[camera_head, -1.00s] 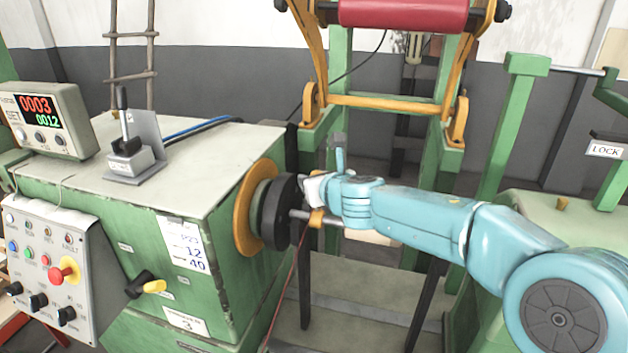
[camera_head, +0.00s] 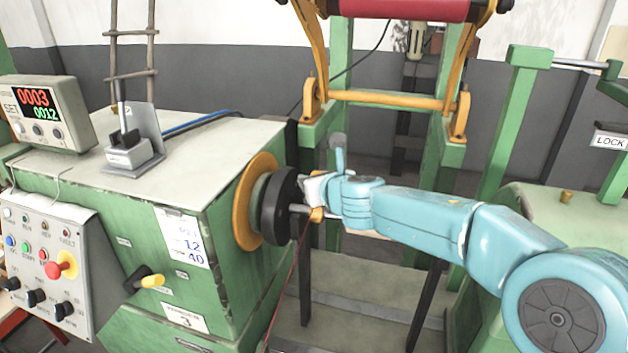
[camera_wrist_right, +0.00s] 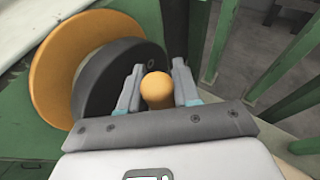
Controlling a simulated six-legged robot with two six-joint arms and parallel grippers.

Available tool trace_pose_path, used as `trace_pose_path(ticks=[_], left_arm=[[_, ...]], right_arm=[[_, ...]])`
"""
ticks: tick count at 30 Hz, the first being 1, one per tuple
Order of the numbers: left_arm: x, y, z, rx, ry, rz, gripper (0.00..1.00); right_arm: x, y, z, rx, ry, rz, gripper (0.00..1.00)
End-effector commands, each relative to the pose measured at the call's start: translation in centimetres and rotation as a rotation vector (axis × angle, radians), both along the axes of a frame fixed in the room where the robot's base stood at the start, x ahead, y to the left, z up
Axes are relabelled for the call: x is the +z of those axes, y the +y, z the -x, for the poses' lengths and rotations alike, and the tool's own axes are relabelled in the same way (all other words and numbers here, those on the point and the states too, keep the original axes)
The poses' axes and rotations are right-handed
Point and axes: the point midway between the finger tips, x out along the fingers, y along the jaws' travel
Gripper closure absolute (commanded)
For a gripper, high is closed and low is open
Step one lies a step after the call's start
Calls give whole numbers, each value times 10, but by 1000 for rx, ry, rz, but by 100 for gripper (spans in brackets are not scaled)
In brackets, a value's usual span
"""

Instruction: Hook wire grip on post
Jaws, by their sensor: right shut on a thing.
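My right gripper (camera_head: 312,190) is beside the black disc (camera_head: 280,208) on the green machine's side. It is shut on an orange-yellow grip (camera_head: 317,214). In the right wrist view, the grip's rounded end (camera_wrist_right: 157,90) shows between the two fingers (camera_wrist_right: 155,88), close to the black disc. A short grey post (camera_head: 298,209) sticks out from the disc and meets the grip in the head view; I cannot tell whether the grip is hooked around it or only beside it. A thin red wire (camera_head: 290,275) runs down from near the grip. My left gripper is not in view.
An orange flange (camera_head: 245,215) sits behind the black disc. The green machine (camera_head: 130,215) carries a counter display (camera_head: 45,110) and a lever box (camera_head: 128,150). A green frame with an orange bar (camera_head: 385,101) and red roller (camera_head: 400,9) stands behind.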

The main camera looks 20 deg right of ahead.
Motion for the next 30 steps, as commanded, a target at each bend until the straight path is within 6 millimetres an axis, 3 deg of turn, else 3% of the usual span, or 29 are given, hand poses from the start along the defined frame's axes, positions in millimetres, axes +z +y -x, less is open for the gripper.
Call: trace_pose_path(ticks=[23, 24, 26, 30], left_arm=[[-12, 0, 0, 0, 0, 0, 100], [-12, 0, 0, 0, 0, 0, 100], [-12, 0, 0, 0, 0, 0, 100], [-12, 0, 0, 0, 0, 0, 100]], right_arm=[[-12, 1, -1, 0, 0, 0, 100], [-12, 1, -1, 0, 0, 0, 59], [-12, 1, -1, 0, 0, 0, 39], [-12, 1, -1, 0, 0, 0, 39]])
